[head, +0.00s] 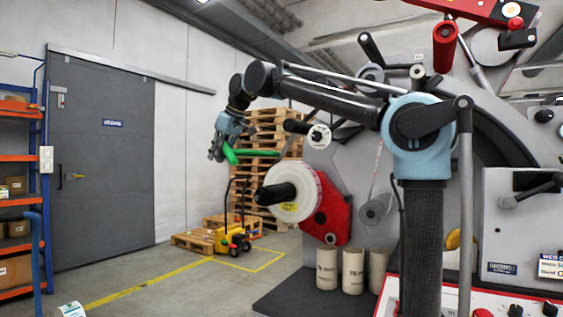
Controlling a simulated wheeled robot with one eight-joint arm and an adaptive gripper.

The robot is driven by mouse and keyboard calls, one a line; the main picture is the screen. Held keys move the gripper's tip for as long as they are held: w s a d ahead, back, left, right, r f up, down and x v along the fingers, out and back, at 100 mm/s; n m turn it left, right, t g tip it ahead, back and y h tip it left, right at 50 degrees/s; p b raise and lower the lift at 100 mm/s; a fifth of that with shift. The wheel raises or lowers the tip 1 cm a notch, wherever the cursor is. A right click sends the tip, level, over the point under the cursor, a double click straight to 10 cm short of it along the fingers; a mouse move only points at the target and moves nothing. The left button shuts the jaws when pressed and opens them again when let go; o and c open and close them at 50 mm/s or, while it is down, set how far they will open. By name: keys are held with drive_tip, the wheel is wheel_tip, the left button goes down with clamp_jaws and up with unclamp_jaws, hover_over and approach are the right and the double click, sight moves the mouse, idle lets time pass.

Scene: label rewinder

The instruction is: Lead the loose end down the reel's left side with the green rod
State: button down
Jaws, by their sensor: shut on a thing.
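The green rod (258,153) is held level by my gripper (223,150) at upper left of the machine. My gripper is shut on the rod's left end, and the rod points right. The reel (293,196) is a thick white roll with a yellow mark, on a black spindle (275,193) in front of a red plate (334,212). The rod is above and to the left of the reel, apart from it in the picture. A pale roller with a black end (318,137) is right of the rod.
Several cardboard cores (327,268) stand on a dark ledge (285,305) below the reel. Stacked pallets (270,130) and a yellow pallet truck (230,240) are behind on the floor. An orange-shelved rack (18,160) is at far left. Open floor lies left of the machine.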

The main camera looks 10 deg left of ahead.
drive_tip(key=s+a, duration=0.5)
drive_tip(key=s, duration=0.6)
drive_tip(key=s+a, duration=0.5)
drive_tip(key=s, duration=0.7)
drive_tip(key=shift+s+a, duration=0.2)
drive_tip(key=shift+a, duration=0.1)
idle(0.3)
